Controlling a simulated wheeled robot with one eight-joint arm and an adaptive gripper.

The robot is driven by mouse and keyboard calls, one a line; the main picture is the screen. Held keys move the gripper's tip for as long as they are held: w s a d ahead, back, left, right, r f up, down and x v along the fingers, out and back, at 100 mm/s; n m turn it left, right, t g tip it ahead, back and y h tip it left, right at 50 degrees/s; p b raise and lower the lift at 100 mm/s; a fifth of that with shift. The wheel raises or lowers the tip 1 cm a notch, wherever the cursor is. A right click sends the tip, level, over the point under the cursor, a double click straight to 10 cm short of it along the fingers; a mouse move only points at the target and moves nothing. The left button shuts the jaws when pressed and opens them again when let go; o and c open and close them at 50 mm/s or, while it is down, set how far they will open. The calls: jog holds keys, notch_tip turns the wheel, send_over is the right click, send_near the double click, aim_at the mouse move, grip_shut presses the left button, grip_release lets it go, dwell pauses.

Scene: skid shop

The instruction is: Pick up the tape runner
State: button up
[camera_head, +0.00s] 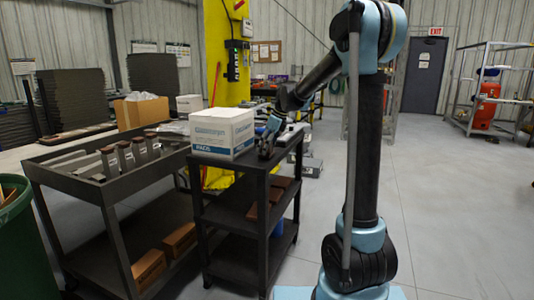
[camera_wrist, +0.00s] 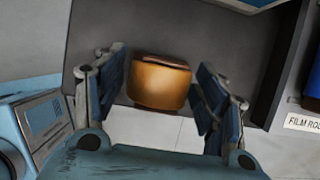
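A rounded, orange-brown object (camera_wrist: 160,80) with a darker brown top is between my gripper's fingers in the wrist view; it looks like the tape runner, but I cannot be sure. My gripper (camera_wrist: 162,95) is open, with a blue-grey finger on each side of it and visible gaps. In the head view my gripper (camera_head: 268,140) is low over the top of the black cart (camera_head: 244,164), just right of a white box (camera_head: 222,132). The object cannot be made out there.
In the wrist view, a blue-grey device (camera_wrist: 38,125) is at left and a "FILM RO…" label (camera_wrist: 303,124) at right. A grey cart (camera_head: 104,192) with metal blocks stands left of the black cart. A green bin (camera_head: 25,245) is at far left.

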jog(key=c, duration=1.2)
jog(key=shift+r, duration=0.1)
notch_tip(320, 180, up, 10)
jog(key=shift+f, duration=0.1)
